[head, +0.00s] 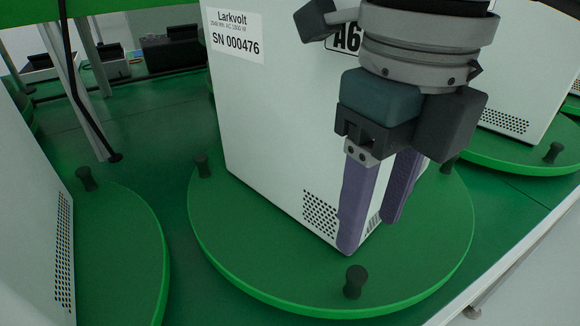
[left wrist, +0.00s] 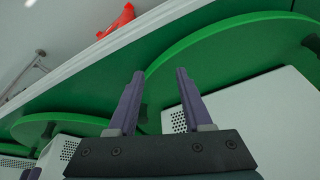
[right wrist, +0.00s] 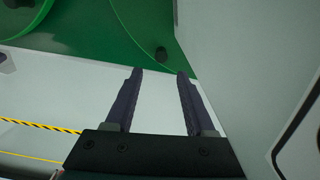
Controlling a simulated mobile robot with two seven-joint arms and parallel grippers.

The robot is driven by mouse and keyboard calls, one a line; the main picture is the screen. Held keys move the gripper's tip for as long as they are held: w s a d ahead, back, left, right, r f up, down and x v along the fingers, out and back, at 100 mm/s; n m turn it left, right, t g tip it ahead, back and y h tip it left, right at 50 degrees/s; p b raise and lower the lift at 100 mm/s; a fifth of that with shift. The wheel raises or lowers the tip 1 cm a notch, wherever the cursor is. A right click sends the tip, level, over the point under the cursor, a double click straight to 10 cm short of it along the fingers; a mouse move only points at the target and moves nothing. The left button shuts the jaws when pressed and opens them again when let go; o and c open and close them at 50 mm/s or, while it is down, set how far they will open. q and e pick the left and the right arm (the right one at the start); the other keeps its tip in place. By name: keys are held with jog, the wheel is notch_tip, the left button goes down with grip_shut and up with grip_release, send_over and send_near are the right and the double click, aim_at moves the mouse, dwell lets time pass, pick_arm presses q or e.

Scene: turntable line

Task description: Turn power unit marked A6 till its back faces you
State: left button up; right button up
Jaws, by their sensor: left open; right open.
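The power unit marked A6 (head: 270,120) is a tall white box on a round green turntable (head: 235,260) with black knobs, one (head: 355,282) at the near rim. A corner points towards me; the left face carries the Larkvolt label, SN 000476 and a vent grid. My right gripper (head: 368,236) is open and points down in front of that corner, partly covering the A6 mark. Its fingers look empty in the right wrist view (right wrist: 159,72), with a white panel along the right.
Another white unit (head: 30,190) stands on a turntable (head: 130,240) at left, and another (head: 520,90) at right. The table's pale edge (head: 520,250) runs along the lower right.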

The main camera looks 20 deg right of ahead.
aim_at(357, 273)
notch_tip(357, 273, down, 10)
jog(key=shift+d+r+b, duration=0.1)
jog(key=shift+b, duration=0.5)
jog(key=shift+c, duration=0.3)
grip_shut()
dwell(0.8)
